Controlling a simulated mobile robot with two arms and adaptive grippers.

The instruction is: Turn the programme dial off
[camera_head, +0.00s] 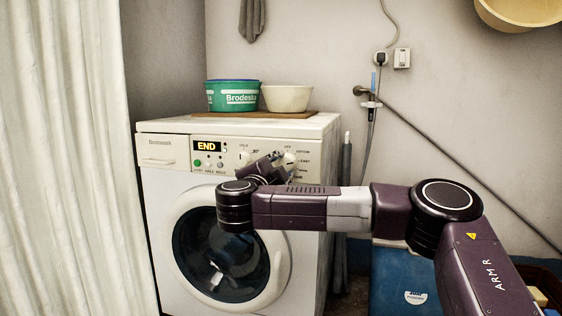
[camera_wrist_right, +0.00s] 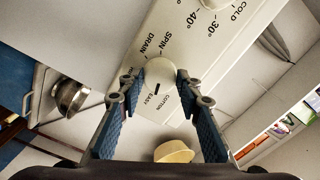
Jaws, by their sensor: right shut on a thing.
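The programme dial (camera_head: 290,157) is a round white knob at the right of the washing machine's panel, partly behind my right gripper in the head view. In the wrist view the dial (camera_wrist_right: 159,72) sits between my fingers, and a short dark mark on it faces the side of the COTTON and EASY labels. SPIN and DRAIN are printed beside it. My right gripper (camera_head: 281,162) is shut on the dial, one finger on each side; its fingers also show in the wrist view (camera_wrist_right: 158,85). My left gripper is not in view.
The white washing machine (camera_head: 160,205) has a lit END display (camera_head: 206,146) and a second dial (camera_head: 243,155) left of the programme dial. A green tub (camera_head: 233,98) and cream bowl (camera_head: 288,98) stand on top. A pale curtain (camera_head: 60,150) hangs at left.

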